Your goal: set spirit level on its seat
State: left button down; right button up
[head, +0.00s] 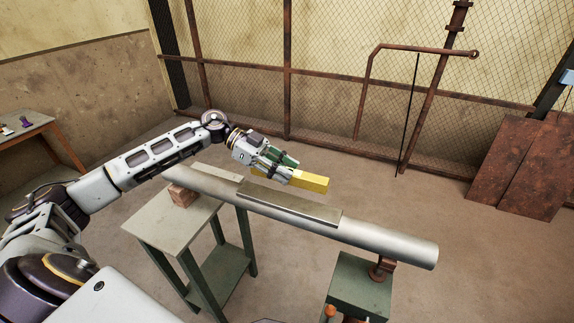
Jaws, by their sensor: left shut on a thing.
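The spirit level is a yellow bar (312,182) in the head view, above and just behind the pipe. My left gripper (282,174) is shut on it near its left part, and its fingers hide some of it. A long flat plate, which looks like the seat (290,204), lies along the top of the grey pipe (395,245). The level appears apart from the plate, but its exact height above it is hard to tell. My right gripper is not in view.
A green-legged table (165,228) with a wooden block (182,196) supports the pipe's left end. A green stand (358,290) with a rusty bracket (382,270) supports the right. A wooden table (40,128) stands far left. A mesh fence closes the back.

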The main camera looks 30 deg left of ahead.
pick_arm(q)
jog(key=shift+s+f, duration=0.1)
jog(key=shift+s, duration=0.25)
jog(key=shift+d, duration=0.1)
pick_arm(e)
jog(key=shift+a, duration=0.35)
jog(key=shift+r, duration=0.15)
pick_arm(q)
jog(key=shift+p, duration=0.5)
jog(key=shift+f+b, duration=0.3)
jog(key=shift+f, duration=0.55)
jog(key=shift+f+b, duration=0.65)
jog(key=shift+f, duration=1.4)
jog(key=shift+f+p, duration=0.1)
jog(key=shift+p, duration=0.2)
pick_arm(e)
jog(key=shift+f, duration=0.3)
pick_arm(q)
jog(key=shift+f, duration=0.4)
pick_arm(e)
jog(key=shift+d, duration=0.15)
